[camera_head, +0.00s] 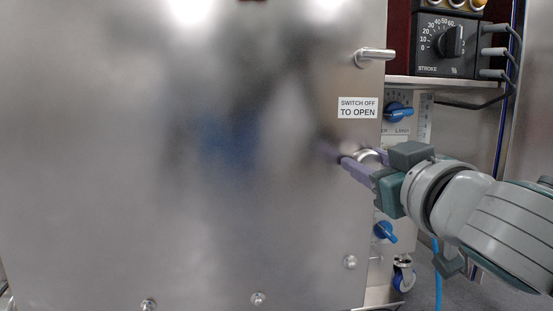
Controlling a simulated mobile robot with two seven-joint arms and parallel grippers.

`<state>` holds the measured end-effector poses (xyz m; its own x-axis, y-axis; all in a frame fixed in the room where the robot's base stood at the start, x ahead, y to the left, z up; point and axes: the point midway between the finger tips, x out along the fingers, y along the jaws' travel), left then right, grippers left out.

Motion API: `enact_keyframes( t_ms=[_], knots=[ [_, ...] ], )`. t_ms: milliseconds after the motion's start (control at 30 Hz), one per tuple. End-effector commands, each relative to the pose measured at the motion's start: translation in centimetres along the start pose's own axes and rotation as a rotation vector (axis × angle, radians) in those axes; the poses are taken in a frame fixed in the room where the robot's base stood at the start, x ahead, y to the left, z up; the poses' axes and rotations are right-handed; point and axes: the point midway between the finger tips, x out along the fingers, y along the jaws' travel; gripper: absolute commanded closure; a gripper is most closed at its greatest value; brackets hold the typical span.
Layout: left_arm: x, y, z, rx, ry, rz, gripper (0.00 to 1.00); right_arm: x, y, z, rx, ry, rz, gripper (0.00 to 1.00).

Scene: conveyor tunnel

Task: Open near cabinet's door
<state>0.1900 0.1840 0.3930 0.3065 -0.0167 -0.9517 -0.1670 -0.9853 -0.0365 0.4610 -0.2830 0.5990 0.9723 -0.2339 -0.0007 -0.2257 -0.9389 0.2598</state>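The cabinet door (200,200) is a large brushed-steel panel that fills the left and middle of the view. It carries a label, "SWITCH OFF TO OPEN" (358,107), near its right edge. A steel handle (374,56) sticks out at its upper right. My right gripper (345,158) comes in from the right, with its purple fingers at the door's right edge below the label. A shiny round metal part (369,156) shows beside the fingers. Whether the fingers close on it is hidden. My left gripper is not in view.
A control box with a stroke dial (451,41) stands at the upper right, with cables at its side. Blue knobs (398,111) sit on a panel behind the door's right edge.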

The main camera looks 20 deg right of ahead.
Motion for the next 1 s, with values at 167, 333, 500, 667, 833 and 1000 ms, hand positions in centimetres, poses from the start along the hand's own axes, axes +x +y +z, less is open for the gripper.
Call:
enact_keyframes(
  t_ms=[167,333,500,667,833,1000],
  knots=[
    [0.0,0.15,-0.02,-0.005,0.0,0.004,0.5,-0.01,-0.02,0.01,0.0,0.0,0.0,0.78],
    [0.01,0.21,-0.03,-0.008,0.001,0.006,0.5,-0.01,-0.02,0.01,0.0,0.0,-0.001,0.97],
    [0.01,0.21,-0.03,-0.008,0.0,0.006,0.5,-0.01,-0.03,0.01,0.0,0.0,-0.001,1.0],
    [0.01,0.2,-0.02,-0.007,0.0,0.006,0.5,-0.01,-0.03,0.01,0.001,0.0,-0.001,1.0],
    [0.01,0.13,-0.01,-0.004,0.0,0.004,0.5,-0.01,-0.03,0.0,0.001,0.0,-0.001,1.0],
    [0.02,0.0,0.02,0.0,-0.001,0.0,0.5,-0.01,-0.03,0.01,0.001,0.0,-0.001,1.0]
  ],
)
